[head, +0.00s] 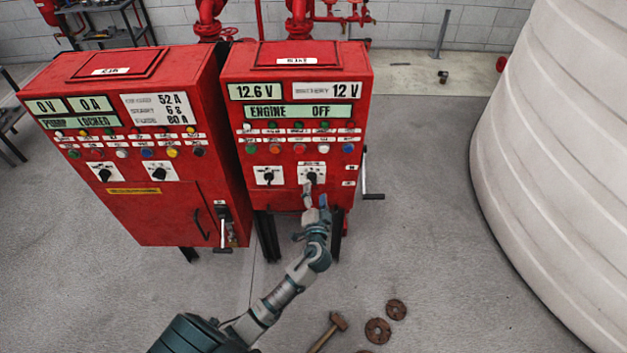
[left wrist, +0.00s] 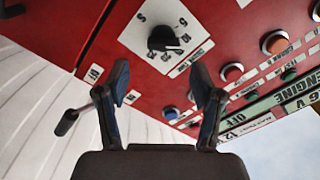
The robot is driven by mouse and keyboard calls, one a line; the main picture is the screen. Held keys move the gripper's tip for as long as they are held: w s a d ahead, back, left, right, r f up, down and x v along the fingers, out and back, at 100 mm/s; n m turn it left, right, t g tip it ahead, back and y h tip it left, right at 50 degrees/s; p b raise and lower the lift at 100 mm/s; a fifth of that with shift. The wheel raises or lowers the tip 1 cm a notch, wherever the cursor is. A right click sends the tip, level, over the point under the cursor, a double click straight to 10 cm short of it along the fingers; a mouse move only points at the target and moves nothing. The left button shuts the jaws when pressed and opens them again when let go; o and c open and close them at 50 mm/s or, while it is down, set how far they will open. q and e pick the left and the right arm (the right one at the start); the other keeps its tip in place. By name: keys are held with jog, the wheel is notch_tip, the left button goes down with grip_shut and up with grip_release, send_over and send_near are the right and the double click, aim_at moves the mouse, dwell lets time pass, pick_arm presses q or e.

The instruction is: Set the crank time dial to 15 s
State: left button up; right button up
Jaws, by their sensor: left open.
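The time dial (head: 312,176) is a black knob on a white numbered plate, low on the right red cabinet's front. In the left wrist view the dial (left wrist: 163,39) shows upside down with numbers around it; I cannot tell exactly which mark its pointer is at. My left gripper (head: 309,190) is just in front of and below the dial. In the left wrist view the left gripper (left wrist: 160,82) has its two fingers apart with nothing between them, and the knob is beyond the fingertips, apart from them. My right gripper is not in view.
A second dial (head: 268,177) sits left of it, with rows of coloured buttons above. A crank handle (head: 370,195) sticks out on the cabinet's right side. Another red cabinet (head: 135,215) stands left. A large white tank (head: 560,150) is at the right. A hammer (head: 328,333) lies on the floor.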

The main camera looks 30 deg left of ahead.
aim_at(313, 182)
pick_arm(q)
jog(key=x, duration=0.3)
jog(key=shift+w+d+r, duration=0.15)
jog(key=shift+w+a+f, duration=0.1)
jog(key=shift+w+a, duration=0.3)
jog(key=shift+a, duration=0.2)
jog(key=shift+w+a+f, duration=0.15)
jog(key=shift+w+a, duration=0.3)
jog(key=shift+a, duration=0.2)
jog(key=shift+a+f, duration=0.15)
jog(key=shift+a, duration=0.2)
jog(key=shift+d, duration=0.35)
jog(key=c, duration=0.4)
jog(key=shift+d+r, duration=0.2)
jog(key=shift+d, duration=0.2)
jog(key=c, duration=0.7)
jog(key=shift+c, duration=0.3)
jog(key=shift+a, duration=0.15)
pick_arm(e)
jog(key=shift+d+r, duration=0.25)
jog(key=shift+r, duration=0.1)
